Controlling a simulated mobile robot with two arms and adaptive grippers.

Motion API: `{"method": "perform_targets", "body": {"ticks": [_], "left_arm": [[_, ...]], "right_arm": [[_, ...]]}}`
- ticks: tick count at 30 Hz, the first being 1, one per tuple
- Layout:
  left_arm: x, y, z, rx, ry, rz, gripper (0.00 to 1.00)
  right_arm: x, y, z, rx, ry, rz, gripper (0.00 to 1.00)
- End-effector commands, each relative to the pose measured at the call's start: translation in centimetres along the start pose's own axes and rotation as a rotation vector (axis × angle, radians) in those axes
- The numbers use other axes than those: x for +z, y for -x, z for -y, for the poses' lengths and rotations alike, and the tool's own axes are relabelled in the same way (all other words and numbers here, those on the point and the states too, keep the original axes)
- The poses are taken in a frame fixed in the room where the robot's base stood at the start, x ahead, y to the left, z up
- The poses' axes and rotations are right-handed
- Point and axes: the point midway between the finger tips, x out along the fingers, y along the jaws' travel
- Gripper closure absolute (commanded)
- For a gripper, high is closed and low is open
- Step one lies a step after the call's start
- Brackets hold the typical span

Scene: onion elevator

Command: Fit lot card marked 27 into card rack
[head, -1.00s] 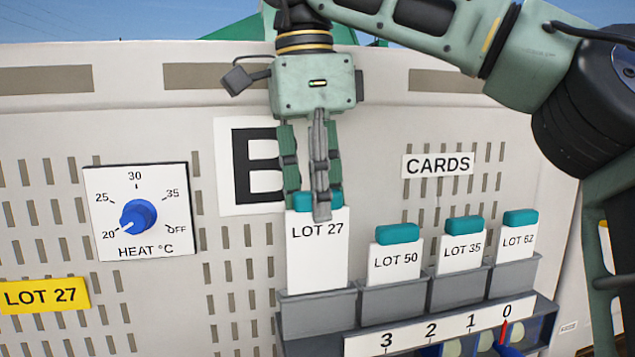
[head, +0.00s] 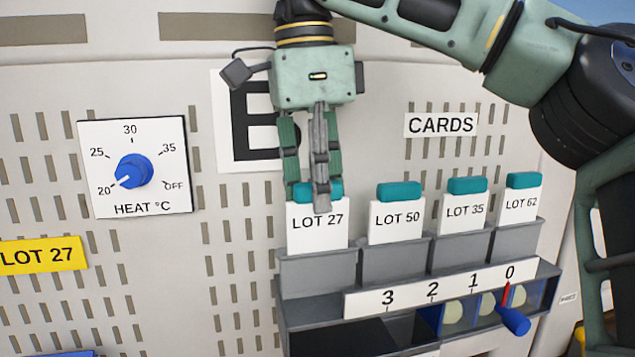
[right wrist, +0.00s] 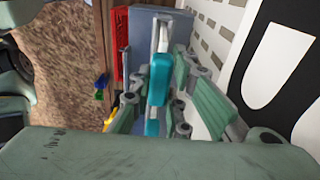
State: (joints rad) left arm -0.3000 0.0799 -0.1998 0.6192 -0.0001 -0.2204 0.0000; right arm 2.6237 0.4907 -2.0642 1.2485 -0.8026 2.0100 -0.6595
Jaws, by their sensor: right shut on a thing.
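The lot card marked LOT 27 (head: 317,234), white with a teal grip on top, stands upright in the leftmost pocket (head: 318,274) of the grey card rack. Its lower part is hidden inside the pocket. Its top is about level with the other cards. My right gripper (head: 318,200) comes down from above and is shut on its teal grip. In the right wrist view the teal grip (right wrist: 160,80) lies between the fingers. My left gripper is not in view.
Cards LOT 50 (head: 397,220), LOT 35 (head: 464,211) and LOT 62 (head: 521,205) stand in the pockets to the right. Below is a numbered strip (head: 440,289) with a blue-handled lever (head: 515,320). A heat dial (head: 134,170) and a yellow LOT 27 sign (head: 42,255) are at left.

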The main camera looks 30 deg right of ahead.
Motion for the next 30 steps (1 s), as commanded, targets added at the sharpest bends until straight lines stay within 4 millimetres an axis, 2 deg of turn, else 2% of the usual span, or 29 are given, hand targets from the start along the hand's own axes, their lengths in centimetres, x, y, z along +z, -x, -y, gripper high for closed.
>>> {"method": "perform_targets", "body": {"ticks": [13, 14, 21, 30], "left_arm": [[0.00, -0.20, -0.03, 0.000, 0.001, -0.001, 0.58], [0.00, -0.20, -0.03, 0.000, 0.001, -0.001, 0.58], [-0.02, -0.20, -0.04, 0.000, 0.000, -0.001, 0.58], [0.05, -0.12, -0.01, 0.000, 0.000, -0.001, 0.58]], "right_arm": [[0.02, -0.28, 0.00, -0.001, 0.000, 0.000, 1.00], [0.02, -0.28, 0.00, -0.001, 0.000, 0.000, 0.83], [0.02, -0.27, 0.00, -0.001, 0.000, 0.000, 0.62], [0.01, -0.19, 0.00, -0.001, 0.000, 0.000, 0.62]]}}
